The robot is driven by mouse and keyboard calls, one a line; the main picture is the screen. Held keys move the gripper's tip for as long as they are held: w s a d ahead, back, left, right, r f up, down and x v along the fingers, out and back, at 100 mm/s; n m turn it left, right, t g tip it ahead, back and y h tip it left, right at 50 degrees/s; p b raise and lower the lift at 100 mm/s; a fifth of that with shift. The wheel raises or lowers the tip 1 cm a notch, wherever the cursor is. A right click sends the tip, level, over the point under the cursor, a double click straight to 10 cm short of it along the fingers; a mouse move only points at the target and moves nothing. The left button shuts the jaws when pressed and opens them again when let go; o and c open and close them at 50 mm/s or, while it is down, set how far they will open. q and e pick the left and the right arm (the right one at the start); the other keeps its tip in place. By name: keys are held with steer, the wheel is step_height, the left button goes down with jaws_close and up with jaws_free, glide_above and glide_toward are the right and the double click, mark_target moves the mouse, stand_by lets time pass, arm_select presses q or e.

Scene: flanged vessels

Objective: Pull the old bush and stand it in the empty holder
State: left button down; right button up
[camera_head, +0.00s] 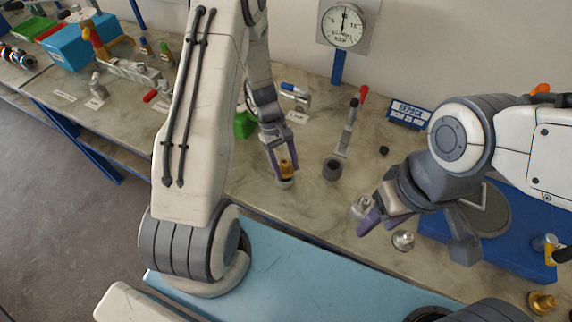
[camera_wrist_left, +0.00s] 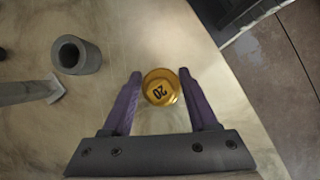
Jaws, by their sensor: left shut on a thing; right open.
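My left gripper (camera_head: 284,163) is shut on a brass-coloured round piece (camera_head: 287,168), perhaps the old bush. In the left wrist view, the piece (camera_wrist_left: 161,87) shows a top marked 20 between the purple fingers (camera_wrist_left: 160,82). A silvery base (camera_head: 285,183) shows just below it in the head view; I cannot tell whether they touch. A dark grey hollow cylinder (camera_head: 332,169), perhaps the empty holder, stands upright to the right; it also shows in the left wrist view (camera_wrist_left: 77,55), its bore open.
Another silvery part (camera_head: 403,240) sits near my right gripper. A bar-like stand with a red handle (camera_head: 348,128) is behind the grey cylinder. A blue plate (camera_head: 490,235) lies at the right, a brass flanged part (camera_head: 541,302) near the corner. A gauge (camera_head: 343,27) stands at the back.

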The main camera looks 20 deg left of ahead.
arm_select(q)
steer(key=shift+f+b, duration=0.85)
steer(key=shift+f, duration=0.35)
steer(key=shift+c, duration=0.5)
jaws_free()
steer(key=b+v, duration=0.1)
steer(key=v, duration=0.9)
steer(key=shift+r+b, duration=0.2)
steer(key=shift+b, duration=0.2)
